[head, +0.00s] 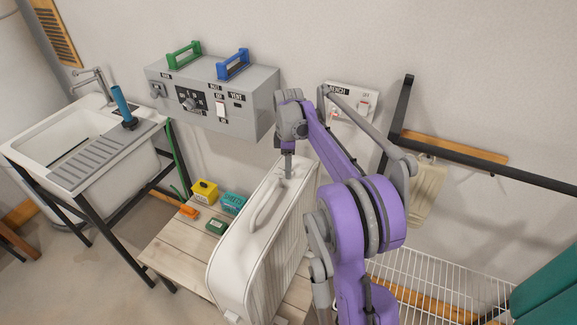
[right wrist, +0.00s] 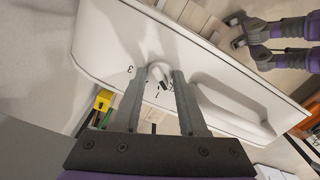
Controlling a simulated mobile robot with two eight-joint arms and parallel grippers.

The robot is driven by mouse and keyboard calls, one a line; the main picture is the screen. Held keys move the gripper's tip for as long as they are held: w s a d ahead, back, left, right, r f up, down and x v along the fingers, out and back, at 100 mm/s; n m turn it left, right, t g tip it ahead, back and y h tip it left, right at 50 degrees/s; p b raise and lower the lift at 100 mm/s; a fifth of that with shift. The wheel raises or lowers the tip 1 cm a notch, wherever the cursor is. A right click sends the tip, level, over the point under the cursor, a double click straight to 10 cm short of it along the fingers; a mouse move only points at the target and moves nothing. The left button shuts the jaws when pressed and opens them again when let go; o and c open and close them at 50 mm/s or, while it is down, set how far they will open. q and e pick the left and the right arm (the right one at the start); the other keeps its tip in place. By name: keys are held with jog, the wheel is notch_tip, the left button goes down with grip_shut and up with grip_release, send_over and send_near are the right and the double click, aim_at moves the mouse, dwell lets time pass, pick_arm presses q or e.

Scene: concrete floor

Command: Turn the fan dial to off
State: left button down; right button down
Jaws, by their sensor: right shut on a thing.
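The fan (head: 240,262) is a tall white ribbed unit standing on a wooden table, with a raised carry handle (head: 267,203) on top. My right gripper (head: 287,178) points down at the far end of its top. In the right wrist view, the white round fan dial (right wrist: 160,71) sits between the fingertips of my right gripper (right wrist: 160,78), which is shut on it. A printed 3 shows left of the dial; other marks are partly hidden, so its setting is unclear. Purple and grey parts at the upper right appear to be my left arm; its gripper's state is unclear.
On the table (head: 170,245) are a yellow box (head: 204,191), a teal basket (head: 233,203), a green block (head: 215,226) and an orange block (head: 189,211). A grey control box (head: 215,95) hangs on the wall above. A sink (head: 85,150) stands left, a wire rack (head: 440,285) right.

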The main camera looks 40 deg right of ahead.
jog(key=shift+n, duration=1.1)
jog(key=shift+c, duration=2.2)
grip_release()
notch_tip(320, 180, up, 11)
jog(key=shift+p, duration=0.4)
jog(key=shift+f, duration=0.15)
